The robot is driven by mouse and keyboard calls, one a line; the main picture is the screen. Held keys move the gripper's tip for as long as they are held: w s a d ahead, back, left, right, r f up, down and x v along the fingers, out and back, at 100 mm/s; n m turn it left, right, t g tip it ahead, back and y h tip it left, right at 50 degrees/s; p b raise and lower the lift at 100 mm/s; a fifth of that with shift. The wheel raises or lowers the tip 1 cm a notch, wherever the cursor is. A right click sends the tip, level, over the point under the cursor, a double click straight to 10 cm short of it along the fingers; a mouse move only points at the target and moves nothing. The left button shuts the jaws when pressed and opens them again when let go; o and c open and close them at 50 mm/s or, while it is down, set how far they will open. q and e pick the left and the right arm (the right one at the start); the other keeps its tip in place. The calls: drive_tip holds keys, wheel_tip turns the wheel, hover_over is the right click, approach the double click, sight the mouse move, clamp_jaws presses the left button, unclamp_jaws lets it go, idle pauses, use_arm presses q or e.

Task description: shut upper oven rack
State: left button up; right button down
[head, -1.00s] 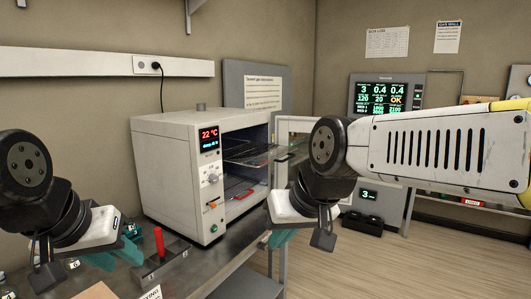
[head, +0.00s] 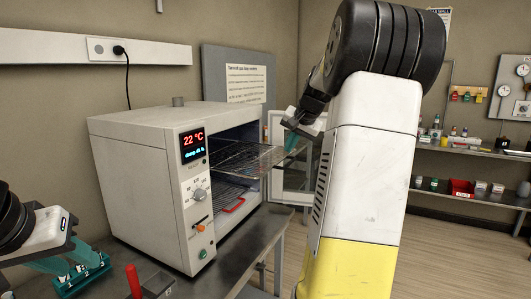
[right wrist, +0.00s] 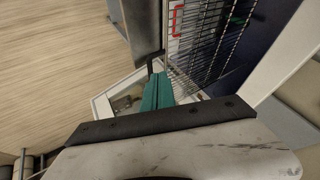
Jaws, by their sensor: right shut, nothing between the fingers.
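The oven (head: 140,180) stands on the bench with its front open. Its upper rack (head: 245,157) is a wire shelf that sticks out of the front toward the right. My right gripper (head: 292,140) is at the outer end of the upper rack, shut and empty. In the right wrist view its teal fingers (right wrist: 157,92) are beside the wire bars of the rack (right wrist: 208,55); contact cannot be made out. My left gripper (head: 80,262) is at the lower left, over the bench, with its teal fingers apart. It is away from the oven.
The oven door (head: 290,180) stands open behind the rack. A lower rack with a red handle (head: 234,205) is inside the oven. A red-topped piece (head: 133,281) stands on the bench in front. A shelf (head: 475,195) with bottles is at the far right.

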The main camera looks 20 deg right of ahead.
sight(233, 156)
drive_tip(key=x, duration=0.8)
drive_tip(key=shift+w+a+f, duration=0.1)
drive_tip(key=shift+w+f, duration=0.05)
drive_tip(key=shift+f, duration=0.1)
drive_tip(key=shift+a, duration=0.1)
drive_tip(key=w+a, duration=0.4)
drive_tip(key=w, duration=0.1)
drive_tip(key=w+a, duration=0.4)
drive_tip(key=w, duration=0.1)
drive_tip(key=w+a, duration=0.4)
drive_tip(key=w, duration=0.1)
drive_tip(key=shift+a, duration=0.35)
